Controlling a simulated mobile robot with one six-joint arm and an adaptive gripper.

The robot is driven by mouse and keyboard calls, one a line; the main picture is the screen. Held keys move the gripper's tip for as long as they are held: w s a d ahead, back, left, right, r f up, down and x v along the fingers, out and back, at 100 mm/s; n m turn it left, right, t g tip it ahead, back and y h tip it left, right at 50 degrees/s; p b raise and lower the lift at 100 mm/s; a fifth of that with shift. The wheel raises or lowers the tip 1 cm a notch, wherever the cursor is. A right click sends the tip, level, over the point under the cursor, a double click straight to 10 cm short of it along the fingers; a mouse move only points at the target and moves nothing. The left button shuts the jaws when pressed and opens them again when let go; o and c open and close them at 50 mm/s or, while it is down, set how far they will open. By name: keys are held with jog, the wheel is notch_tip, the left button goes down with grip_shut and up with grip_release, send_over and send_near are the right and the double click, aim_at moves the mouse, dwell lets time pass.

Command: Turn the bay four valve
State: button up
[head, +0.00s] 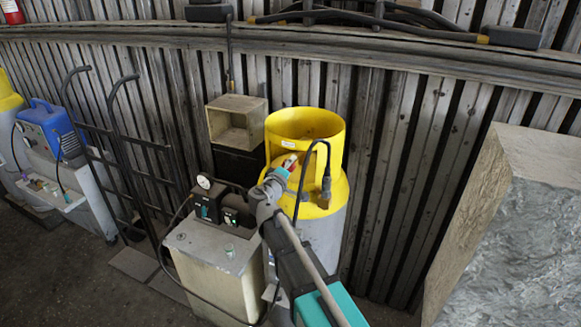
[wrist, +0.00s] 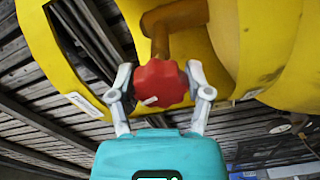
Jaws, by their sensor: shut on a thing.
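The valve is a red lobed knob (wrist: 160,84) on a brass-brown stem (wrist: 165,35), inside the yellow collar of a gas cylinder. My gripper (wrist: 160,88) is shut on the red knob, with one finger on each side of it in the wrist view. In the head view the cylinder has a yellow top (head: 305,125) and a grey body (head: 335,235). My gripper (head: 287,165) reaches to the opening in the collar there, and the arm hides most of the knob. A small white mark shows on the knob's face.
A pale box-shaped unit (head: 215,245) with a gauge (head: 204,182) stands left of the cylinder. A black hose (head: 328,165) loops at the collar. A hand truck (head: 115,150) stands farther left. A large rough block (head: 520,210) is at the right. A corrugated wall lies behind.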

jog(key=shift+m, duration=1.7)
jog(key=shift+f, duration=0.1)
jog(key=o, duration=1.1)
jog(key=shift+o, duration=0.2)
jog(key=v, duration=1.2)
